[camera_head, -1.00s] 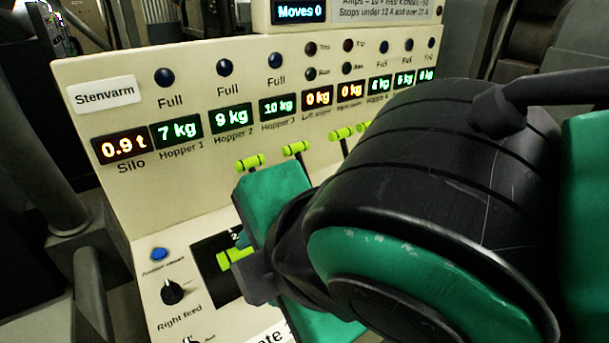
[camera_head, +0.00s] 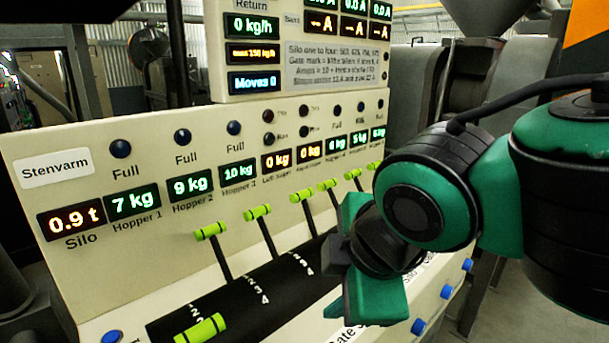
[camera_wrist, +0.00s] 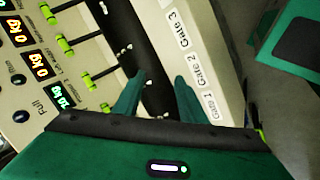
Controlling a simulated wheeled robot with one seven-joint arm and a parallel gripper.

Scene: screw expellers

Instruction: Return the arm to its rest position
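My gripper (camera_wrist: 156,90) shows in the wrist view with its two green fingers apart and nothing between them. In the head view my green and black arm comes in from the right, with its hand in front of the right part of the control panel (camera_head: 120,235). The fingertips cannot be made out clearly there. Several levers with lime-green handles (camera_head: 210,230) stand along the dark slotted strip (camera_head: 270,275). One handle (camera_head: 200,328) sits lower and nearer than the others. Whether the fingers touch the panel cannot be told.
Lit displays (camera_head: 132,204) and round lamps line the panel's upper part. A display box (camera_head: 290,50) stands above it, reading "Moves 0". Blue buttons (camera_head: 447,291) line the front edge. Grey machinery (camera_head: 415,95) stands behind. Open floor (camera_head: 530,320) lies at lower right.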

